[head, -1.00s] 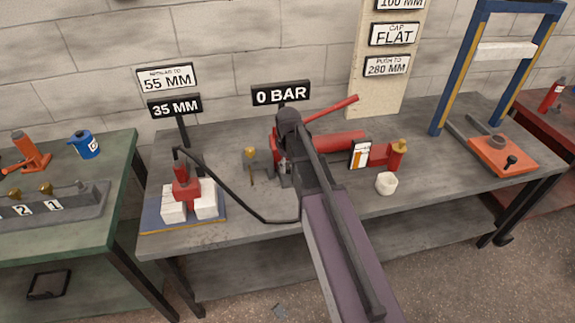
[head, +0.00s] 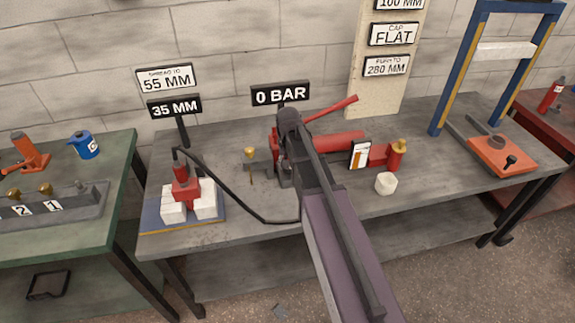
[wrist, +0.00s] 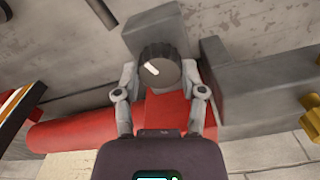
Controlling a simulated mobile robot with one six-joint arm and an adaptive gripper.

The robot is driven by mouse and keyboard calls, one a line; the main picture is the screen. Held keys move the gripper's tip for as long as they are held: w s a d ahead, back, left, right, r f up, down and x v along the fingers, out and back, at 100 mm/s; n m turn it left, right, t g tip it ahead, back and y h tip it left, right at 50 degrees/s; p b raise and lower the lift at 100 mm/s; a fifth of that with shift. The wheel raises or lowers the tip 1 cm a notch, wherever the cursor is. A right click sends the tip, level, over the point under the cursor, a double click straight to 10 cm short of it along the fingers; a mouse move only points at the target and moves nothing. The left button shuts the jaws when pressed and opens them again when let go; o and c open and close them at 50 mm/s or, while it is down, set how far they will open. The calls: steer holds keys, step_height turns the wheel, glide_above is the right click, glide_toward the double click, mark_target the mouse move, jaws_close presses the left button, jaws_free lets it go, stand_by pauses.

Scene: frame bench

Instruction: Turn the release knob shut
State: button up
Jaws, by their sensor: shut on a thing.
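The release knob (wrist: 158,52) is a dark, ribbed round knob with a short slanted white mark on its face, in the wrist view. It sits against a grey block (wrist: 165,22) at the end of the red pump cylinder (wrist: 75,132). My gripper (wrist: 161,76) is shut on the knob, one finger on each side. In the head view the red pump (head: 340,142) lies on the bench, its red lever raised to the right. My arm hides the knob there. The sign behind the pump (head: 281,94) reads 0 BAR.
A black hose (head: 235,192) runs from the pump to a red spreader (head: 186,190) between white blocks at left, signed 35 MM. A brass-topped valve (head: 250,152) stands close left of my gripper. The bench front (head: 430,205) is clear.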

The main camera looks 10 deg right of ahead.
steer(key=shift+s+m, duration=0.1)
steer(key=shift+m, duration=2.2)
steer(key=o, duration=1.1)
steer(key=shift+o, duration=0.2)
